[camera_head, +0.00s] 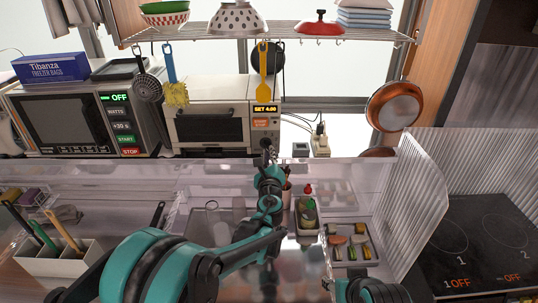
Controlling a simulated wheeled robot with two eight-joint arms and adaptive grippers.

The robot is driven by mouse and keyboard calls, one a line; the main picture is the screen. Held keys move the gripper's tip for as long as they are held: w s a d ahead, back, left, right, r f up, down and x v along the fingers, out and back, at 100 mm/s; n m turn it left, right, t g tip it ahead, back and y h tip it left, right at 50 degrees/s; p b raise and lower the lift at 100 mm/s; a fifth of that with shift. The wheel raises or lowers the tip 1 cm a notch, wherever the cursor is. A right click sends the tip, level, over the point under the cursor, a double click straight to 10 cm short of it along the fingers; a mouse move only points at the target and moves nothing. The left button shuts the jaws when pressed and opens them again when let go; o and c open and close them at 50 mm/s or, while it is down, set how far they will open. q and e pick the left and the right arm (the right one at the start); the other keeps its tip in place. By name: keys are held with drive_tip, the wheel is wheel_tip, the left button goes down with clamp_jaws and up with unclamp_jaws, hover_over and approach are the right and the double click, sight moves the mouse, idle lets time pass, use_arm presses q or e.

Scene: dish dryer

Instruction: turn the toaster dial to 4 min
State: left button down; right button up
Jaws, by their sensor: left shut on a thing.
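The toaster (208,129) is a silver oven with a dark glass door, on the counter at the back. The orange display (265,109) on its right-hand panel reads "SET 4:00". An orange start/stop button sits below the display. My left arm reaches forward over the clear partition, and my left gripper (268,149) is at the lower part of this panel, shut on the dial. The gripper hides most of the dial, so its pointer cannot be read. Part of my right arm shows at the bottom right; its gripper is out of the picture.
A microwave (65,120) reading "OFF" stands left of the toaster. Utensils, including a yellow spatula (263,69), hang from the wire shelf (290,32) above. A plugged-in power outlet (320,146) is to the right. The clear partition (190,175) lies before the toaster.

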use_arm(q)
drive_tip(key=c, duration=1.6)
unclamp_jaws()
drive_tip(key=s, duration=1.2)
drive_tip(key=s+a+f+n+g+y, duration=0.25)
drive_tip(key=s+a+n, duration=0.25)
drive_tip(key=a+n, duration=0.35)
drive_tip(key=s+a+f+n+g+y, duration=0.1)
drive_tip(key=s+a+n+g, duration=0.4)
drive_tip(key=a+n, duration=0.4)
drive_tip(key=s+f+n+g+h, duration=0.1)
drive_tip(key=s+f+n, duration=0.1)
drive_tip(key=s, duration=0.3)
drive_tip(key=s+f+n+g+h, duration=0.1)
drive_tip(key=s+f+n, duration=0.1)
drive_tip(key=s+n, duration=0.3)
drive_tip(key=s+a+f+n+g+h, duration=0.1)
drive_tip(key=s+f+n, duration=0.1)
drive_tip(key=s+n, duration=0.2)
drive_tip(key=shift+s+a+f+g+h, duration=0.1)
drive_tip(key=shift+s+g+h, duration=0.05)
drive_tip(key=shift+s, duration=0.6)
drive_tip(key=shift+s+f+g+h, duration=0.1)
drive_tip(key=shift+s, duration=0.6)
